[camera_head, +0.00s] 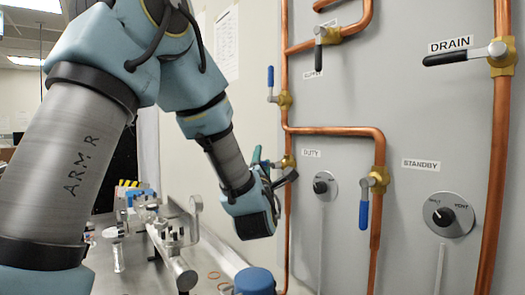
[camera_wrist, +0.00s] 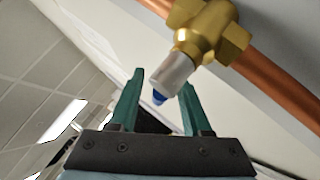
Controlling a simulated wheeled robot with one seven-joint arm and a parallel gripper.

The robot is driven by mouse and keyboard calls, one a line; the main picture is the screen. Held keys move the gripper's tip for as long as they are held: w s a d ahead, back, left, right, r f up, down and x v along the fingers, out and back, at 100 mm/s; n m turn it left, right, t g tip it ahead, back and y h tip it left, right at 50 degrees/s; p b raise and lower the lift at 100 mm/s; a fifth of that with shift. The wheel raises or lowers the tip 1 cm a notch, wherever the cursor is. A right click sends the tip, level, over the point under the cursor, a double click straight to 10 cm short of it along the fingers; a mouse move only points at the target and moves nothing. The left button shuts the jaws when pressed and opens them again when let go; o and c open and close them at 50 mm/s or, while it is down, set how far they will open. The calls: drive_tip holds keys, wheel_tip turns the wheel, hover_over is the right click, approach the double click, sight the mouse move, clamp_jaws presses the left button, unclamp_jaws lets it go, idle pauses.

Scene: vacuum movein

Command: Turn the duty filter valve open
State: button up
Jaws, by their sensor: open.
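The brass duty filter valve (camera_head: 288,161) sits on a vertical copper pipe, just left of the DUTY label (camera_head: 303,153); my gripper partly covers it. In the wrist view, a brass valve body (camera_wrist: 212,32) is close, with a silver stem (camera_wrist: 178,70) and a blue handle end (camera_wrist: 159,97) pointing toward my gripper. My gripper (camera_head: 272,168) is at the valve. Its two green fingers (camera_wrist: 160,95) are open, with the blue end between them in the picture. I cannot tell whether either finger touches it.
A blue-handled valve (camera_head: 285,100) is above on the same pipe. Another (camera_head: 380,180) hangs handle-down to the right. Black-handled valves are at the top (camera_head: 328,35) and at DRAIN (camera_head: 500,55). A bench with metal fittings (camera_head: 172,255) and a blue-topped object (camera_head: 255,281) lie below.

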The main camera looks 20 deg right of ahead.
drive_tip(key=shift+w+d+r, duration=0.2)
drive_tip(key=shift+w, duration=0.2)
clamp_jaws()
idle(1.3)
